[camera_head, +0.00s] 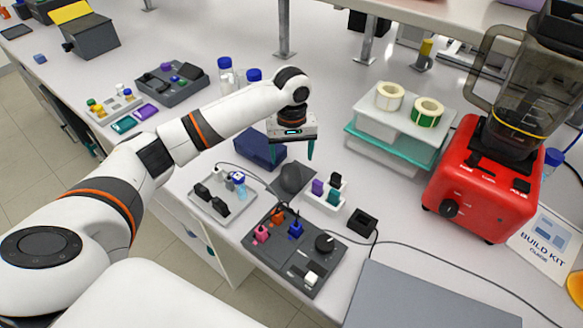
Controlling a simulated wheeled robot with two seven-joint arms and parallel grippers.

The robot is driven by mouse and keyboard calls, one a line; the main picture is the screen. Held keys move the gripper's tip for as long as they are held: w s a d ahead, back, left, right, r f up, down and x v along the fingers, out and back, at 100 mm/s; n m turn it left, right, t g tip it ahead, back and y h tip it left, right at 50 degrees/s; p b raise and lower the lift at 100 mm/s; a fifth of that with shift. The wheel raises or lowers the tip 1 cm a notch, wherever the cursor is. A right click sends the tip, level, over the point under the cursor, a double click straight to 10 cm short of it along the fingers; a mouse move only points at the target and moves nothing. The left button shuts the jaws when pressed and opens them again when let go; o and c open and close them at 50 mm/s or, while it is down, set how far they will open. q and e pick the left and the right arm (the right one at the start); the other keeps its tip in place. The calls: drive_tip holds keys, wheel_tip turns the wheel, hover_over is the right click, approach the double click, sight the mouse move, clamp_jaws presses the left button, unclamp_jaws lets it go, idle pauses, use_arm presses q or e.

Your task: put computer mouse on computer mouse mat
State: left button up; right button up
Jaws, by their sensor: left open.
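A dark grey computer mouse (290,178) shows near the middle of the bench, within the outline of a small dark square mat (307,178). It appears to rest on the mat; a thin cable runs near it to the left. My left gripper (292,154) comes in from the left and points down, just behind and above the mouse. Its two teal fingers are apart, with nothing seen between them. The fingers do not appear to touch the mouse. My right gripper is not in view.
A dark blue case (260,149) lies behind-left of the mat. A white holder (325,198) with coloured blocks stands close right. A grey tray (222,207) and a dark control panel (307,268) lie in front. A red blender (478,185) stands right.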

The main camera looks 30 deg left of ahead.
sight(292, 172)
use_arm(q)
wheel_tip(292, 172, up, 5)
drive_tip(key=shift+r+b, duration=0.1)
drive_tip(key=shift+b, duration=0.2)
idle(0.4)
